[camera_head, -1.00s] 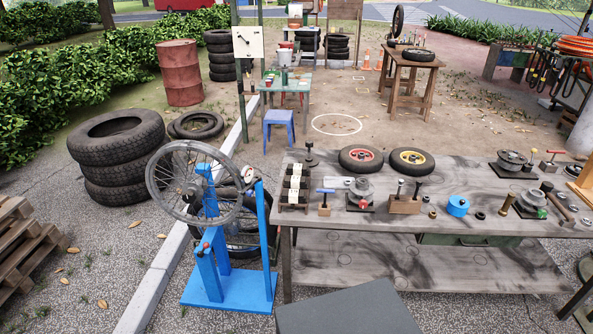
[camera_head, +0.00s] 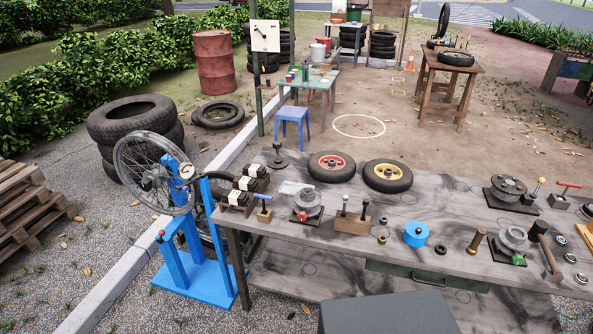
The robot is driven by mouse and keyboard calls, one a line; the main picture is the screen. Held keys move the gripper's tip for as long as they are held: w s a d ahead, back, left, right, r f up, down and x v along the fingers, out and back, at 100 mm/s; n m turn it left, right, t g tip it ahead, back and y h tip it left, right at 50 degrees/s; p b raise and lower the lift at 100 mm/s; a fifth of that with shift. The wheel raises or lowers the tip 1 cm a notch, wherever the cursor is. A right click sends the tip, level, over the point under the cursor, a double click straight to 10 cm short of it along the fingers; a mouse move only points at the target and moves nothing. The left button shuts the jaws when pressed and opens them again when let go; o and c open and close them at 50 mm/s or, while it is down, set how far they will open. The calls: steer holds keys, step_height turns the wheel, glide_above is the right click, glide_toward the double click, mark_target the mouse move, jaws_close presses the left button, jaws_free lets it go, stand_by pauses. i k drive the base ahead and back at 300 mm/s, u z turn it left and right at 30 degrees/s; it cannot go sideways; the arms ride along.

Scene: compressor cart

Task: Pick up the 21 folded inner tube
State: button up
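Several small black bundles with white bands (camera_head: 246,183) sit in a stepped row on a wooden rack (camera_head: 234,208) at the left end of the grey workbench. They look like folded inner tubes. Their markings are too small to read, so I cannot tell which one is the 21. My gripper is not in view.
A blue stand with a spoked wheel (camera_head: 155,173) stands close to the bench's left end. A blue-handled tool (camera_head: 264,209), a grey round fixture (camera_head: 307,204) and two small wheels (camera_head: 332,166) are near the rack. The bench's (camera_head: 345,246) front strip is mostly bare.

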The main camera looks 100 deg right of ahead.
mark_target(253, 169)
steer(key=k, duration=0.7)
steer(key=z, duration=1.45)
steer(key=i, duration=2.2)
steer(key=u, duration=0.05)
